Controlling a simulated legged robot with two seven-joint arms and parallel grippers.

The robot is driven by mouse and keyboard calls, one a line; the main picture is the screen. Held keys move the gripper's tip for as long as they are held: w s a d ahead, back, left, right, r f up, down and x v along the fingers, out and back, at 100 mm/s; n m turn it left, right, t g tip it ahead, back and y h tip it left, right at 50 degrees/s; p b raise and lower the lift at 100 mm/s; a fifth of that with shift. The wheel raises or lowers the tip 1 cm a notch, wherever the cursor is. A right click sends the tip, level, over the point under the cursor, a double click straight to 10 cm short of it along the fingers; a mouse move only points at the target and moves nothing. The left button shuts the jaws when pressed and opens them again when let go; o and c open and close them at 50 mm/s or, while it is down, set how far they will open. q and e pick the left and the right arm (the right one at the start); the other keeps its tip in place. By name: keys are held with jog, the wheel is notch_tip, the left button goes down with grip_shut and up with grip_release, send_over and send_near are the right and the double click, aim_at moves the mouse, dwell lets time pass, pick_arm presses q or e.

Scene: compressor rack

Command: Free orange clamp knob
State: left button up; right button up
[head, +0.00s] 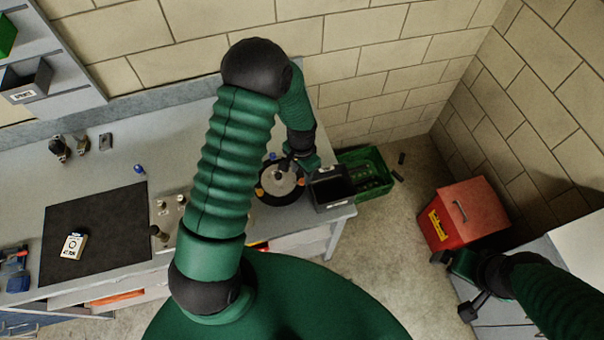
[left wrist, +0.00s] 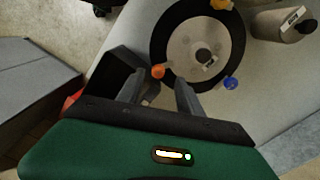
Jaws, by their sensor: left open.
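The orange clamp knob (left wrist: 158,71) sits at the rim of a round black-ringed fixture (left wrist: 238,40) with a pale centre. In the head view the knob (head: 300,182) is small, on the fixture's right side. A yellow knob (left wrist: 219,4) and a blue knob (left wrist: 231,83) stand elsewhere on the rim. My left gripper (left wrist: 158,88) is open, its two fingers apart and pointing at the orange knob, which shows between and just beyond the tips. I cannot tell the exact gap. My right gripper (head: 453,285) looks open and empty, far right near the red box.
A black bin (head: 331,188) stands close beside the fixture at the bench corner. A green crate (head: 372,163) lies beyond it. A red box (head: 465,212) stands at right. A dark mat (head: 100,220) with a small white item covers the bench's left.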

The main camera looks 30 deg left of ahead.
aim_at(302, 180)
pick_arm(q)
jog(key=shift+d+f, duration=0.15)
jog(key=shift+f, duration=0.65)
jog(key=shift+d+f, duration=0.1)
jog(key=shift+f, duration=0.7)
jog(key=shift+a, duration=0.1)
grip_shut()
